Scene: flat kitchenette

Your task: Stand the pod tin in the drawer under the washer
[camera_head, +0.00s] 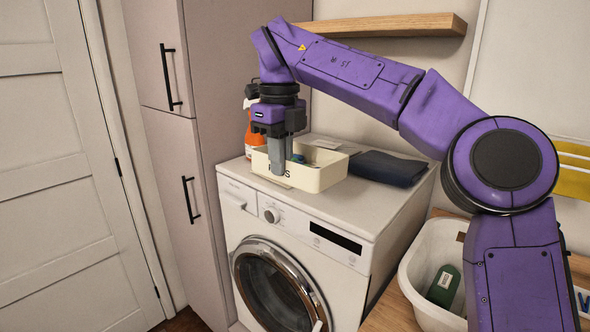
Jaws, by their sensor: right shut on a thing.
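A few small things show inside the tin, too small to name. The drawer under the washer is not clearly in view, as the frame cuts off below the round door. My left gripper is not in view.
An orange spray bottle (254,135) stands behind the tin. A dark folded cloth (387,168) lies to its right. A wooden shelf (385,25) is above. A white basket (420,272) with a green bottle (443,287) is at right. A tall cabinet (180,190) stands left.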

